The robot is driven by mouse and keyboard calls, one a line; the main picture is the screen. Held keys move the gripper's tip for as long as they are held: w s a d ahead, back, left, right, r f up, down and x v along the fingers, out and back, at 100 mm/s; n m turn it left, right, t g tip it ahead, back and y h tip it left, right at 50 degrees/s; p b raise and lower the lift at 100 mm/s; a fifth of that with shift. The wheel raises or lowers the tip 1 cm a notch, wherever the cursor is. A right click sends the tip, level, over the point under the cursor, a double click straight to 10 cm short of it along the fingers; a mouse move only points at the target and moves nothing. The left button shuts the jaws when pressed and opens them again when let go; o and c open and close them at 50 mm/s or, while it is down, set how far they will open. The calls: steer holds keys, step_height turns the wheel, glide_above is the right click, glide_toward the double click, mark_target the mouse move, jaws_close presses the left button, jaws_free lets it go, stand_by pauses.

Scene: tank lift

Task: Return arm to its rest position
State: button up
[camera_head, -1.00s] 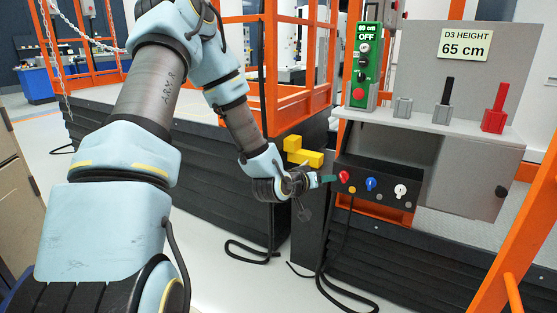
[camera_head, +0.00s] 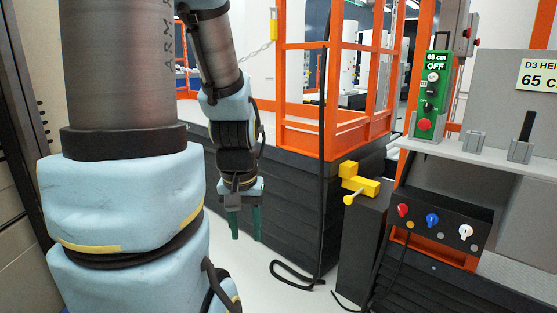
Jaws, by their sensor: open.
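My arm fills the left of the head view, with its forearm hanging down in the middle left. My gripper (camera_head: 245,222) points downward, its two green fingers apart with nothing between them. It hangs in free air in front of the black bellows of the lift (camera_head: 285,205). It is well to the left of the control panel (camera_head: 440,222), which has a red knob (camera_head: 403,210), a blue knob (camera_head: 432,220) and a white knob (camera_head: 465,231). The gripper touches none of these.
A yellow lever block (camera_head: 360,184) sits on a dark post right of my gripper. Orange railings (camera_head: 330,110) stand on the lift. A green control box (camera_head: 433,95) reads OFF. Black cables (camera_head: 295,275) lie on the floor. A beige cabinet (camera_head: 20,150) stands close on the far left.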

step_height(320, 180, up, 18)
steer(key=p, duration=1.6)
steer(key=shift+w, duration=0.2)
steer(key=shift+d+f, duration=0.1)
stand_by(0.4)
